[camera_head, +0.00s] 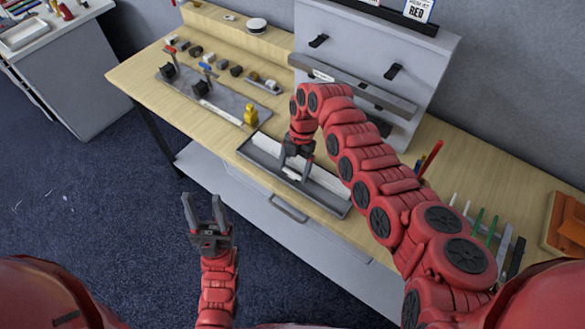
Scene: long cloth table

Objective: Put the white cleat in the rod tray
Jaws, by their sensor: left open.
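The rod tray (329,208) is a long, shallow grey tray at the table's front edge, with long white pieces lying in it. My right gripper (294,172) points down over the tray's middle. A small whitish piece, possibly the white cleat (292,174), shows between its fingertips. I cannot tell whether the fingers grip it or whether it touches the tray. My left gripper (203,197) is open and empty, pointing up in front of the table, away from the tray.
A grey tool mat (226,110) with clamps lies left of the rod tray, and a yellow piece (250,115) stands near its right end. A grey panel (365,50) with hooks stands behind. Pens and tools lie at right. My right arm hides part of the table.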

